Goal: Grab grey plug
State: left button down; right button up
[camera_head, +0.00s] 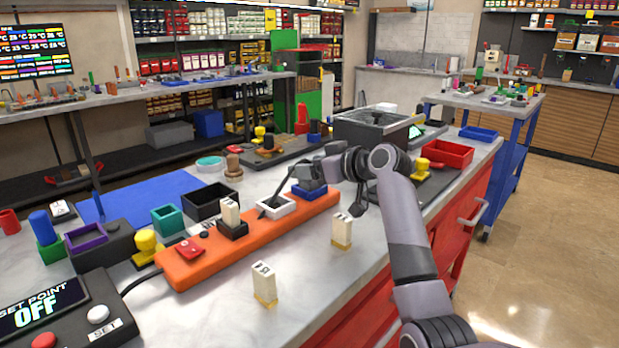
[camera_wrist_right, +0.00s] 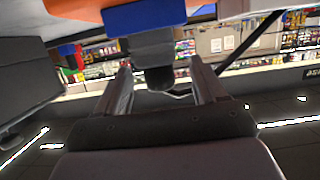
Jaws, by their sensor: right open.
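The grey plug (camera_head: 306,173) stands in the blue socket (camera_head: 309,190) at the far end of the orange strip (camera_head: 232,245). My right gripper (camera_head: 325,168) is at that end of the strip and partly covers the plug. In the upside-down right wrist view, the open fingers (camera_wrist_right: 159,67) have the dark grey plug (camera_wrist_right: 152,62) between them, with gaps visible on both sides. The blue socket (camera_wrist_right: 145,17) lies at the plug's foot. My left gripper is not in view.
A white socket (camera_head: 278,207) and a black socket (camera_head: 233,229) holding a beige plug (camera_head: 230,211) are on the same strip. Two beige blocks (camera_head: 342,231) (camera_head: 265,284) stand on the bench in front. A dark box (camera_head: 371,130) stands behind my right arm.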

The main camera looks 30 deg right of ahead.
aim_at(310, 162)
jog(key=shift+w+a, duration=0.15)
jog(key=shift+w, duration=0.15)
jog(key=c, duration=1.1)
notch_tip(310, 162, up, 20)
jog(key=shift+f+p, duration=0.1)
jog(key=shift+p, duration=0.75)
